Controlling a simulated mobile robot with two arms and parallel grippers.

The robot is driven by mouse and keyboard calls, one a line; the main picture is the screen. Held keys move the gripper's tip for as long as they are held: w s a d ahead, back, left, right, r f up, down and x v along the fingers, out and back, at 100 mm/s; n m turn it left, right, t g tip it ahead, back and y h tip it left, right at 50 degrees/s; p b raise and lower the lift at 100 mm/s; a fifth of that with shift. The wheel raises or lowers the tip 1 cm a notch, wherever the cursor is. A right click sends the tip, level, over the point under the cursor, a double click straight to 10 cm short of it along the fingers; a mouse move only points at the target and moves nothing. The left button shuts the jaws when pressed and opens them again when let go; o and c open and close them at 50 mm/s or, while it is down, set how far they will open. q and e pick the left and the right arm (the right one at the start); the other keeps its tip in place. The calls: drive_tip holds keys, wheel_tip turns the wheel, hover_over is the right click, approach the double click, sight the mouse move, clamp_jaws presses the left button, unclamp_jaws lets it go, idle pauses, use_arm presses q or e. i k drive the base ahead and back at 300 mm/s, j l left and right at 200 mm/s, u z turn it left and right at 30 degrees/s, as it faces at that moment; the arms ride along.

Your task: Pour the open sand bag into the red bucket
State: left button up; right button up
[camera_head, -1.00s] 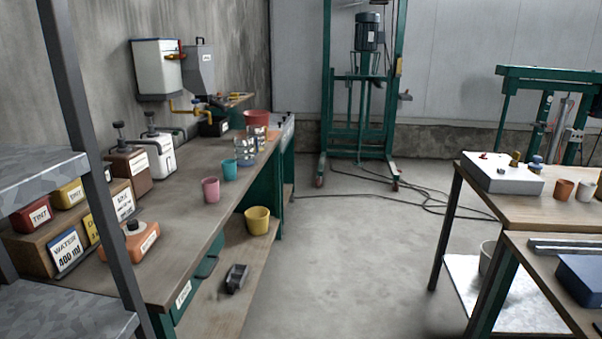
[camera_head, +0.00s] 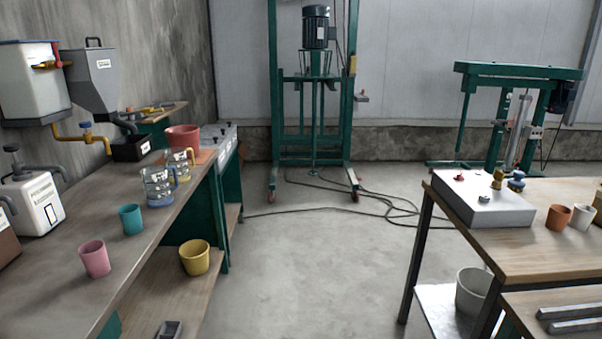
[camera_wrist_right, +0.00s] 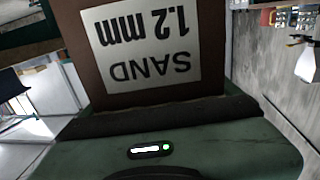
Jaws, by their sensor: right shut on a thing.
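In the right wrist view a brown sand bag (camera_wrist_right: 150,45) fills the upper middle. Its white label reads "SAND 1.2 mm" and appears upside down. My right gripper (camera_wrist_right: 165,115), dark green with a black edge, is shut on the bag. Its fingertips and the bag's mouth cannot be made out. In the head view the red bucket (camera_head: 183,137) stands at the far end of the left workbench, apart from both grippers. Neither gripper shows in the head view, and my left gripper is in no view.
The left workbench (camera_head: 150,235) carries glass jugs (camera_head: 158,187), a teal cup (camera_head: 131,218) and a pink cup (camera_head: 94,258). A yellow cup (camera_head: 194,257) stands on its lower shelf. A table (camera_head: 520,245) stands at right. Cables (camera_head: 390,213) cross the otherwise clear floor between.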

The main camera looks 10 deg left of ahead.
sight(187, 135)
drive_tip(key=i, duration=1.2)
drive_tip(key=i+u, duration=0.35)
drive_tip(key=i+l+u, duration=0.65)
drive_tip(key=i, duration=0.15)
drive_tip(key=i+l+u, duration=0.3)
drive_tip(key=u, duration=0.15)
drive_tip(key=i+l+u, duration=0.25)
drive_tip(key=l+u, duration=0.15)
drive_tip(key=i+l+u, duration=0.2)
drive_tip(key=l+u, duration=0.4)
drive_tip(key=l, duration=0.15)
drive_tip(key=i+l+u, duration=0.1)
drive_tip(key=l, duration=0.2)
